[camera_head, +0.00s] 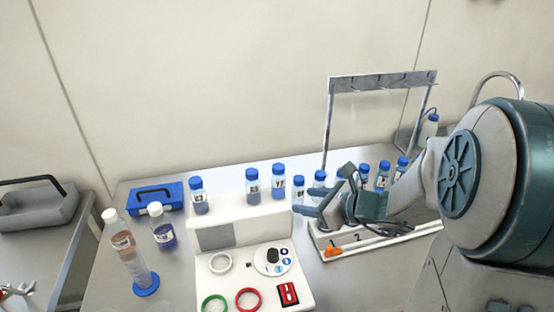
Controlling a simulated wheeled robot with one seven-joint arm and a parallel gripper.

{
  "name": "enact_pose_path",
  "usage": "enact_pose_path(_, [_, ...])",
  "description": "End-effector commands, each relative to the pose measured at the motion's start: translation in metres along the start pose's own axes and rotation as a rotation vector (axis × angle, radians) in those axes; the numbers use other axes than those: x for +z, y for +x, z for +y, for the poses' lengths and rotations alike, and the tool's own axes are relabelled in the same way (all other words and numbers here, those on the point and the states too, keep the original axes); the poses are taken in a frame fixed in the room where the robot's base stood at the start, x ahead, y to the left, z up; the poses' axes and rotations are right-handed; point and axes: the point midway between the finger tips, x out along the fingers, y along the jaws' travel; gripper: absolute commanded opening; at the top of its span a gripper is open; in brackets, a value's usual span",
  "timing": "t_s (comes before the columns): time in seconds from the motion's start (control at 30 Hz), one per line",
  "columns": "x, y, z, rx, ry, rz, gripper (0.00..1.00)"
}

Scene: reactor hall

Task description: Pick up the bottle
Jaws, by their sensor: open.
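Several small blue-capped bottles with white labels stand in a row across the table. Others stand near my gripper (300,192) and behind my arm (383,181). A white-capped bottle with blue liquid (164,234) and a taller bottle with pinkish liquid (122,240) stand at the left. The frame does not show which bottle is meant. My gripper (312,203) is open in front of the middle bottles, with nothing visible between its fingers. My arm partly hides the right-hand bottles.
A white device (222,292) with coloured rings stands at the front middle. A white rack (365,244) lies under my gripper and arm. A metal frame (382,81) rises behind. A blue box (154,197) and a grey tray (38,212) are at the left.

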Motion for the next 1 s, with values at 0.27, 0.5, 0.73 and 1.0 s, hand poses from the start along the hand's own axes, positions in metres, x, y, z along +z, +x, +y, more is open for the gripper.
enact_pose_path(0.27, [0.006, 0.009, -0.025, -0.079, 0.146, -0.044, 0.48])
enact_pose_path(0.5, [0.008, 0.056, -0.027, -0.076, 0.144, -0.043, 0.48])
enact_pose_path(0.73, [0.009, 0.080, -0.031, -0.081, 0.142, -0.043, 0.48])
enact_pose_path(1.0, [0.014, 0.100, -0.034, -0.081, 0.144, -0.043, 0.48])
